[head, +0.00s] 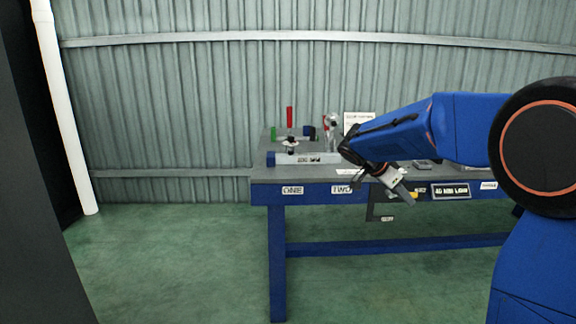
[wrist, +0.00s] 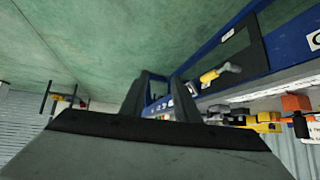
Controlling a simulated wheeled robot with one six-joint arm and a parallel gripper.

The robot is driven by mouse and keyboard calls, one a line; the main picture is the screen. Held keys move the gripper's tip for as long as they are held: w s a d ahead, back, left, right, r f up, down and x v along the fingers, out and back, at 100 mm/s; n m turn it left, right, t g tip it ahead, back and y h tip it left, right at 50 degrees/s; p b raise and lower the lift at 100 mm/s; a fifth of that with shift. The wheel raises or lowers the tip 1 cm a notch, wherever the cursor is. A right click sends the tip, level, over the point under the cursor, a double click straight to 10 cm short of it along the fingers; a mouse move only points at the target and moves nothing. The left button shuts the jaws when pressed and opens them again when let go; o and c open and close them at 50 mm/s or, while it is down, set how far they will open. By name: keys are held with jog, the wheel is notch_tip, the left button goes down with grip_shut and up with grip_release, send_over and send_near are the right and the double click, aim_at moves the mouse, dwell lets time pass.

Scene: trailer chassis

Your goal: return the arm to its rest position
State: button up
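My blue arm (head: 455,125) reaches in from the right side of the head view. It extends left and its wrist tilts down in front of the workbench. My gripper (head: 382,188) hangs near the bench's front edge. Its two fingers stand apart with nothing seen between them. In the wrist view my gripper (wrist: 158,104) shows two dark fingers with a clear gap, and the floor and bench parts show past them. The exact clearance between gripper and bench edge is hard to tell.
A blue workbench (head: 277,230) carries a fixture with a red handle (head: 289,117) and other small tools. A yellow-handled tool (wrist: 219,74) is at the bench front. Green floor (head: 170,265) is open to the left. A corrugated wall (head: 190,100) stands behind.

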jog(key=s+a+f+n+y, duration=0.2)
jog(key=s+n, duration=0.3)
jog(key=s, duration=0.8)
jog(key=s+a+f+n+t+y, duration=0.1)
jog(key=s+f+n+y, duration=0.3)
jog(key=s, duration=0.9)
jog(key=s+a+f+n+t+y, duration=0.1)
jog(key=s+n, duration=0.5)
jog(key=s, duration=0.8)
notch_tip(320, 180, down, 2)
jog(key=a+y, duration=0.1)
jog(key=a, duration=0.2)
jog(key=shift+y, duration=0.4)
